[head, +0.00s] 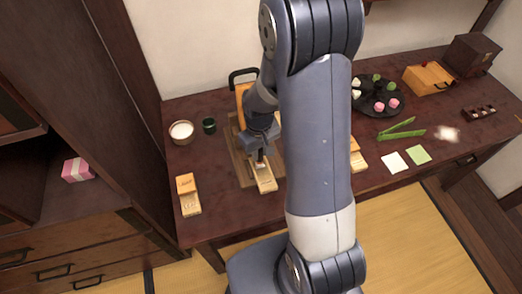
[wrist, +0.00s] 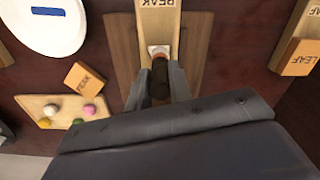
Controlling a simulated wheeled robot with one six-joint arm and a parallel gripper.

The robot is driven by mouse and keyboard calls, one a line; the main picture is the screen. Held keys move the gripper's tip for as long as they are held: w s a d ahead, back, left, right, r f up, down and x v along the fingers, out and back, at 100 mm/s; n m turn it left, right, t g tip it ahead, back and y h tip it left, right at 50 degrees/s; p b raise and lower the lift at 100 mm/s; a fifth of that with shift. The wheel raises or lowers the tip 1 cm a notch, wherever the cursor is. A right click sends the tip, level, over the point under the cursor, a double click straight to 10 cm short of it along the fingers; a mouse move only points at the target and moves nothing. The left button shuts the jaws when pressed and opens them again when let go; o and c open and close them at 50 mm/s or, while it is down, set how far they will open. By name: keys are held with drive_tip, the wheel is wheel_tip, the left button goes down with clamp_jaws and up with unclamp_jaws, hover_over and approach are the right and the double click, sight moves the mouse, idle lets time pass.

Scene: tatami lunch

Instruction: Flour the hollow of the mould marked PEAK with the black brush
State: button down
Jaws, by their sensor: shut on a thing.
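The mould marked PEAK (wrist: 157,22) is a pale wooden bar on a brown board; in the head view the mould (head: 265,181) lies in front of my gripper (head: 259,156). In the wrist view my gripper (wrist: 160,85) is shut on the black brush (wrist: 160,80), a dark handle with a brownish collar. The brush's pale tip is at the white, floury-looking hollow (wrist: 158,49) of the mould. I cannot tell whether the tip touches it. Much of the hollow is hidden behind the brush.
A mould with a LEAF block (wrist: 297,55) lies to the right in the wrist view. A small orange marked block (wrist: 86,78) and a tray of coloured balls (wrist: 44,104) are at left.

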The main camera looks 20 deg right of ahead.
drive_tip(key=shift+w+d, duration=0.1)
drive_tip(key=shift+w, duration=0.1)
idle(0.3)
drive_tip(key=shift+s+r, duration=0.1)
drive_tip(key=shift+s, duration=0.3)
drive_tip(key=shift+w, duration=0.2)
idle(0.3)
drive_tip(key=shift+r+p, duration=2.85)
drive_tip(key=shift+r, duration=1.2)
drive_tip(key=shift+f, duration=0.1)
drive_tip(key=w+f+m, duration=0.3)
drive_tip(key=w, duration=0.2)
drive_tip(key=shift+f, duration=0.3)
